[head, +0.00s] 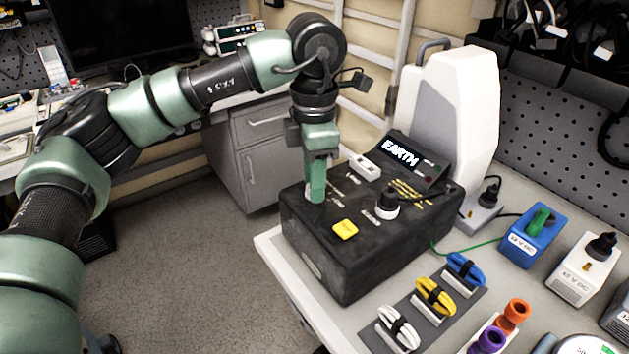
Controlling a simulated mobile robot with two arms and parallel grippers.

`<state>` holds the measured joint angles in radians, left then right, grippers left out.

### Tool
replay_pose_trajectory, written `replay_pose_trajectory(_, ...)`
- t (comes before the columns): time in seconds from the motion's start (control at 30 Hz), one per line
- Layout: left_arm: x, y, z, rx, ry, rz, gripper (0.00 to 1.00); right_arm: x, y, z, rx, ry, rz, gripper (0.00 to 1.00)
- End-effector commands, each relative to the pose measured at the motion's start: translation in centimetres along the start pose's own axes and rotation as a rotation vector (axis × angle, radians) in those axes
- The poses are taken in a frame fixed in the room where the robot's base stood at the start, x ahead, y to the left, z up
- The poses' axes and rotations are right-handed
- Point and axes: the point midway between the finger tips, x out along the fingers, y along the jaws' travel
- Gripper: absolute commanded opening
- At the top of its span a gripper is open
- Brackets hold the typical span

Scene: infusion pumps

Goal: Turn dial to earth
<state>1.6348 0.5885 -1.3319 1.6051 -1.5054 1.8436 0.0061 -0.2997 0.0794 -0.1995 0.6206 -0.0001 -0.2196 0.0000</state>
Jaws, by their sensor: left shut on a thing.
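The black tester box (335,267) stands on the light table, and its tilted display (402,154) reads "EARTH" in white letters. My left gripper (315,194) points down at the box's left rear top and is shut on the dial (308,193). The gripper hides most of the dial, with only a little of its pale edge showing, so I cannot read where it points. A yellow button (345,230) sits in front of it on the box top. My right gripper is out of view.
Coiled white, yellow and blue leads (436,297) lie on a grey mat to the right. A tall white device (450,110) stands behind the box.

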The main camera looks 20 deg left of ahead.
Motion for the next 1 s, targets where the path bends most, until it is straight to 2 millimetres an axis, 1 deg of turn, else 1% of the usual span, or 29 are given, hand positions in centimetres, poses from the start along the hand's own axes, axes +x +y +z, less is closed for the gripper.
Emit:
replay_pose_trajectory(0.53, -0.23, 0.11, 0.03, 0.028, -0.004, 0.004, 0.00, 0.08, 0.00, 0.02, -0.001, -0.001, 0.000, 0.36)
replay_pose_trajectory(0.57, -0.23, 0.11, 0.03, 0.028, -0.004, 0.004, 0.32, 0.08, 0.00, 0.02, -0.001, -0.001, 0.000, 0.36)
replay_pose_trajectory(0.6, -0.23, 0.11, 0.03, 0.028, -0.004, 0.004, 0.43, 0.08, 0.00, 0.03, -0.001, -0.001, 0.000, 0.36)
replay_pose_trajectory(0.63, -0.23, 0.11, 0.03, 0.028, -0.004, 0.004, 0.51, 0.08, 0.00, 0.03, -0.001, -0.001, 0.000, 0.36)
replay_pose_trajectory(0.9, -0.10, 0.05, 0.01, 0.029, -0.002, 0.002, 0.51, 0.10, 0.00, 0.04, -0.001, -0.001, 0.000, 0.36)
replay_pose_trajectory(1.0, -0.43, 0.06, 0.04, 0.029, -0.003, 0.002, 0.51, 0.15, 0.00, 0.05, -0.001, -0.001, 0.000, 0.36)
